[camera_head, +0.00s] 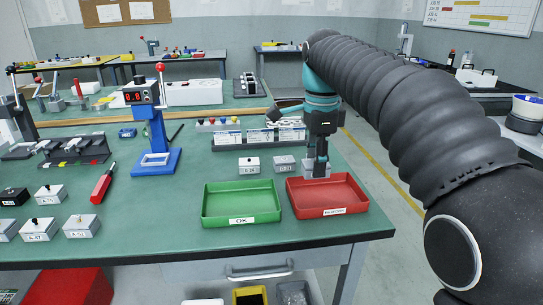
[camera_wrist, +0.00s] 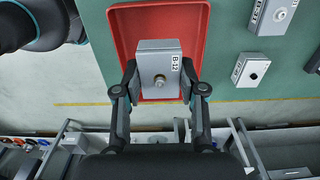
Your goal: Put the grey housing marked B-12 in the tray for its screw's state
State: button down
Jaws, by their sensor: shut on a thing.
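The grey housing marked B-12 (camera_wrist: 148,55) is between the fingers of my gripper (camera_wrist: 160,93) in the wrist view. A round brass-coloured screw head shows in the middle of its face; how far it stands up is hard to tell from above. The red tray (camera_wrist: 122,25) is behind and below the housing in this view. In the head view my gripper (camera_head: 318,172) points down at the far edge of the red tray (camera_head: 332,202), and the housing is partly hidden there. The green tray (camera_head: 242,205), marked OK, stands to the left and its inside looks empty.
Two grey housings (camera_head: 249,165) (camera_head: 285,163) stand behind the trays. More housings (camera_head: 80,226) are at the far left. A rack of cards (camera_head: 258,138) stands behind.

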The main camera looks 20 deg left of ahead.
aim_at(312, 163)
jog(key=shift+s+a+r, duration=0.1)
jog(key=shift+a+r, duration=0.1)
jog(key=shift+r, duration=0.3)
jog(key=shift+s+a+r, duration=0.1)
jog(key=shift+a+r, duration=0.05)
jog(key=shift+r, duration=0.3)
notch_tip(312, 163, down, 5)
jog(key=b, duration=0.4)
jog(key=shift+f+b, duration=0.65)
jog(key=shift+f, duration=0.85)
jog(key=shift+f, duration=0.3)
jog(key=c, duration=0.6)
grip_release()
